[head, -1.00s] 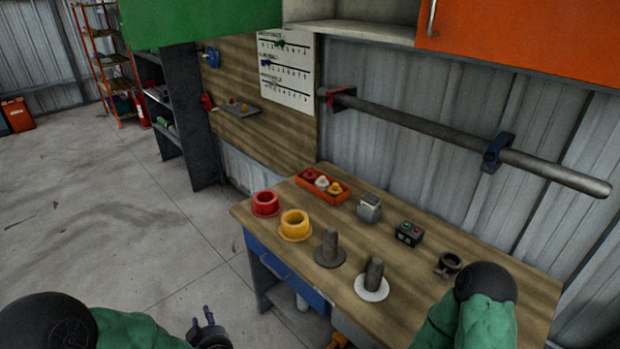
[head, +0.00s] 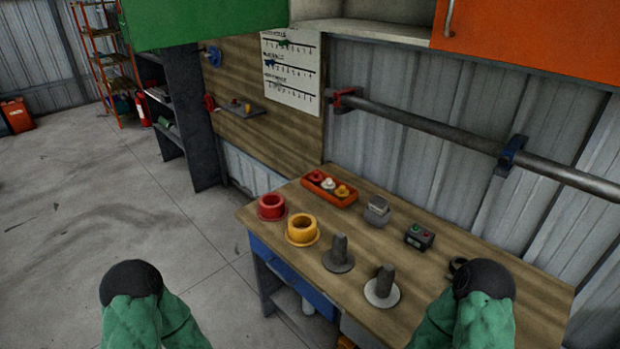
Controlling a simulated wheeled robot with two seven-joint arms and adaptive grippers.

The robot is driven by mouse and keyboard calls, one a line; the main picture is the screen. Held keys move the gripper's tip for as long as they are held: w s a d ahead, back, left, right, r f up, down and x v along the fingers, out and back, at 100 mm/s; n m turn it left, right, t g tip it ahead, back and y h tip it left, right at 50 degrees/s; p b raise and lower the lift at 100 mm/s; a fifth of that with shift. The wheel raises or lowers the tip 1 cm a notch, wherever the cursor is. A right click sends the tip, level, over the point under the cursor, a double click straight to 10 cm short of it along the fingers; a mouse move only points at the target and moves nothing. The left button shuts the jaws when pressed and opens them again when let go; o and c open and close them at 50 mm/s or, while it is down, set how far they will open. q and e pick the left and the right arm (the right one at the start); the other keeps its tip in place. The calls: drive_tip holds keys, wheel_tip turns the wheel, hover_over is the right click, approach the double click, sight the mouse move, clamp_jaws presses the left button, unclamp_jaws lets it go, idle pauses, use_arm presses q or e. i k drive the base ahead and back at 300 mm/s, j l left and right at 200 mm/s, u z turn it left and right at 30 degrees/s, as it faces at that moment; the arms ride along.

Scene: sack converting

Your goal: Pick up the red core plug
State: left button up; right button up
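A red, hollow, flanged core plug (head: 271,207) stands on the wooden workbench (head: 440,290), near its left end. A larger yellow plug (head: 302,230) of the same form stands just in front and to the right of it, close beside it. Only upper parts of both my arms show, at the bottom of the head view. Both grippers are out of the picture, so their distance from the red plug cannot be seen. Nothing is holding the red plug.
An orange tray (head: 314,193) with small red, white and yellow pieces lies behind the plugs. Two dark posts on round bases, a grey one (head: 339,255) and a white-based one (head: 382,288), stand to the right. A control box (head: 419,236) sits farther back. Cabinets overhang the bench.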

sight(315, 178)
drive_tip(key=i+j, duration=0.45)
drive_tip(key=j, duration=0.15)
drive_tip(key=i+j, duration=0.4)
drive_tip(key=j, duration=0.2)
drive_tip(key=i+j+u, duration=0.1)
drive_tip(key=i+j, duration=0.35)
drive_tip(key=j, duration=0.15)
